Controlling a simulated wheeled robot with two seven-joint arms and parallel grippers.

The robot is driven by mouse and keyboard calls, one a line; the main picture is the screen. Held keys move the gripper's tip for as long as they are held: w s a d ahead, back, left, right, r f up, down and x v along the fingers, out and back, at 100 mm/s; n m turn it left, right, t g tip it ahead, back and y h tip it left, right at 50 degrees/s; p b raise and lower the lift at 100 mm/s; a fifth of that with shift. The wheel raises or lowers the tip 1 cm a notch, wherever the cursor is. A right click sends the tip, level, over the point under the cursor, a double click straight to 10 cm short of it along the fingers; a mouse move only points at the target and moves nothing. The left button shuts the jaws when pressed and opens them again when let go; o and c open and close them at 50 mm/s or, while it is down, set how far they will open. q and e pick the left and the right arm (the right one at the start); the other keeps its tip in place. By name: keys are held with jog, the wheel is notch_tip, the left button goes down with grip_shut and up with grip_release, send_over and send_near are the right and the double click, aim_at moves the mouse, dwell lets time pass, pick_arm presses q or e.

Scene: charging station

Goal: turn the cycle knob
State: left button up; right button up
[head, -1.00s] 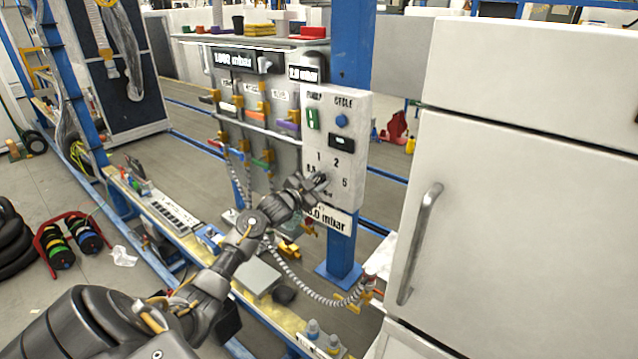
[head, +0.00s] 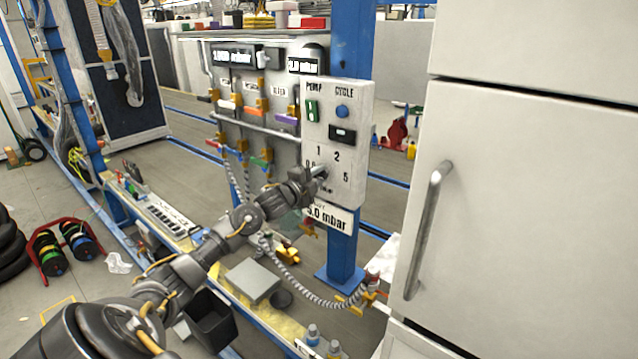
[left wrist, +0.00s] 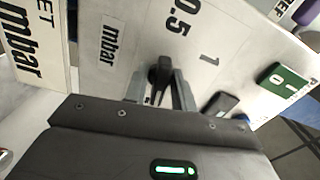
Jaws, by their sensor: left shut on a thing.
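The white control panel (head: 361,100) with the CYCLE label stands upright on a blue post. On its lower part is a dial with a black pointer knob (left wrist: 158,76) and the numbers 0.5, 1, 2 and 5 around it. My left gripper (head: 318,173) reaches the dial from the lower left and hides most of the knob in the head view. In the left wrist view my gripper (left wrist: 158,92) has one finger on each side of the knob, shut on it. My right gripper is not in view.
Above the dial sit a blue button (head: 342,111), a black switch (head: 342,135) and a green switch (head: 311,110). A large white cabinet (head: 510,200) with a metal handle stands close on the right. A coiled hose (head: 305,291) hangs below the panel.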

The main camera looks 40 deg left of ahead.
pick_arm(q)
jog(key=shift+f+m+b, duration=0.1)
jog(key=shift+m+b, duration=0.45)
jog(key=shift+m, duration=0.25)
jog(key=o, duration=0.7)
jog(key=s+b, duration=0.3)
jog(key=s, duration=0.8)
jog(key=shift+d, duration=0.15)
jog(key=shift+w, duration=0.1)
